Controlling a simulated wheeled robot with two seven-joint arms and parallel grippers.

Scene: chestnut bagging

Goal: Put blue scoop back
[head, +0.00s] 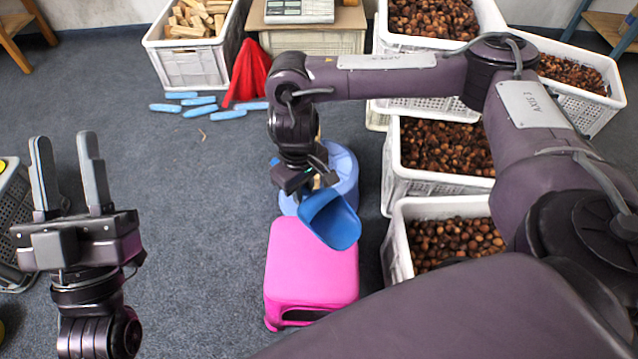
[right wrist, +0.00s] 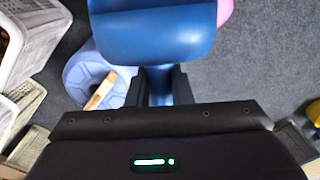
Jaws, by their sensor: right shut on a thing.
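The blue scoop (head: 331,219) is held in my right gripper (head: 308,186) above the floor, over the far edge of the pink stool (head: 311,266) and the near side of a light blue round stool (head: 345,172). In the right wrist view the jaws (right wrist: 160,88) are shut on the handle of the scoop (right wrist: 150,35), with its bowl at the top of the picture. My left gripper (head: 66,165) is at the far left, fingers apart and pointing up, empty.
White crates of chestnuts (head: 398,206) stand in a row on the right. The carpet (head: 200,230) at left centre is clear.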

